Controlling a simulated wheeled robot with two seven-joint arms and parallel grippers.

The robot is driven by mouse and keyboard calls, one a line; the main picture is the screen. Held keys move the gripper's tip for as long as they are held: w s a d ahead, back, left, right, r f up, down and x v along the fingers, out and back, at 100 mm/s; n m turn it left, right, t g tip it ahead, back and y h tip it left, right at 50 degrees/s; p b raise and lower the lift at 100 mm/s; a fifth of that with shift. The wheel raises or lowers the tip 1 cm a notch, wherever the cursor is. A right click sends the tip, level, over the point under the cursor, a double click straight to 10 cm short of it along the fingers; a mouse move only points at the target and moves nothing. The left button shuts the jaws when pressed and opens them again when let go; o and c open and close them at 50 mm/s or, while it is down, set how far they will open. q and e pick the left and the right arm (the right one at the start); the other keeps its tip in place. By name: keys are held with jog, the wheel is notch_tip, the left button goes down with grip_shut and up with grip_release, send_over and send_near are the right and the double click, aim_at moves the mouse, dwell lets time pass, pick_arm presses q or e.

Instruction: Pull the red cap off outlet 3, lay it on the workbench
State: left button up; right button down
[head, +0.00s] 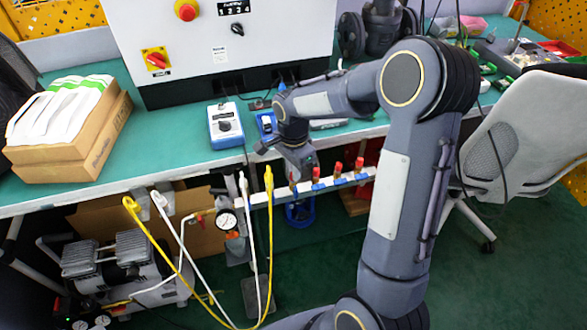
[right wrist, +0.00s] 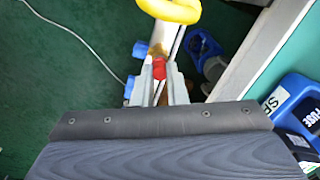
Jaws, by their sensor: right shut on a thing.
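The white outlet manifold (head: 260,199) runs along the front edge of the workbench, with blue fittings. Several red caps stand up from it; three (head: 316,174) show to the right of my right gripper (head: 296,172). My right gripper points down at the leftmost red cap (head: 293,178), right of the yellow hose. In the right wrist view, the fingers (right wrist: 161,86) are shut on this red cap (right wrist: 159,69). I cannot tell whether the cap still sits on its outlet. Outlet numbers are not readable. My left gripper is not in view.
The green workbench (head: 170,165) has clear room left of the blue-and-white meter (head: 225,125). A box of papers (head: 70,130) stands at left. The yellow hose (head: 269,215) and white hose (head: 243,190) rise close left of my right gripper. A chair (head: 525,130) stands at right.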

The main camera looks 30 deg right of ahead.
jog(key=shift+r+p, duration=0.6)
jog(key=shift+r, duration=0.25)
dwell(0.6)
jog(key=shift+r+p, duration=1.5)
jog(key=shift+r, duration=0.4)
